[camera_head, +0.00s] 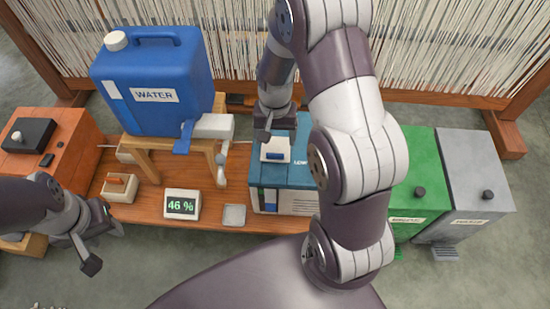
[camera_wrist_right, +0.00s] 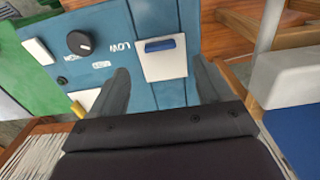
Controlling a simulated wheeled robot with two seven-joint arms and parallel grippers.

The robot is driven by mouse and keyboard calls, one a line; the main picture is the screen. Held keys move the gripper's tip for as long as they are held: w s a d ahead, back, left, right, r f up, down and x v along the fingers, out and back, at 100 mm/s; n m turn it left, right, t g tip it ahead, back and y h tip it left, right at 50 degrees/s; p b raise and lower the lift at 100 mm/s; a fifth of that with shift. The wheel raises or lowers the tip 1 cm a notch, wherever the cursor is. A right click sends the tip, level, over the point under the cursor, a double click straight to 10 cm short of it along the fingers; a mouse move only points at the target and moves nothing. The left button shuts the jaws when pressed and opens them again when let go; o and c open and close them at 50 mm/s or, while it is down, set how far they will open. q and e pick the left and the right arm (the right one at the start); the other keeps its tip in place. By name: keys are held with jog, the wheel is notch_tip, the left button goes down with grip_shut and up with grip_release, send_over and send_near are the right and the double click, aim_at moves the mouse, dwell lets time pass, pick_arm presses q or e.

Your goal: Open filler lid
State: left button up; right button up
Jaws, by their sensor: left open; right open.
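The filler lid (camera_head: 276,152) is a white square flap with a blue grip bar, on top of the teal-blue machine (camera_head: 303,176). It looks flat and shut in the right wrist view (camera_wrist_right: 164,62). My right gripper (camera_head: 276,124) is open and empty above the machine, at the lid's far side in the head view. In the wrist view its two fingers (camera_wrist_right: 161,82) stand either side of the lid's lower part; contact cannot be told. My left gripper (camera_head: 104,248) is open and empty at the lower left, away from the machine.
A blue water canister (camera_head: 150,90) stands on a wooden stand left of the machine. A 46 % display (camera_head: 182,204) and a small grey tray (camera_head: 234,215) lie on the bench. Green (camera_head: 413,178) and grey bins (camera_head: 470,175) stand right. A loom with pale threads is behind.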

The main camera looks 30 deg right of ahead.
aim_at(275, 154)
notch_tip(275, 154, down, 8)
jog(key=b, duration=0.2)
jog(key=shift+r+b, duration=0.1)
jog(key=shift+b, duration=0.3)
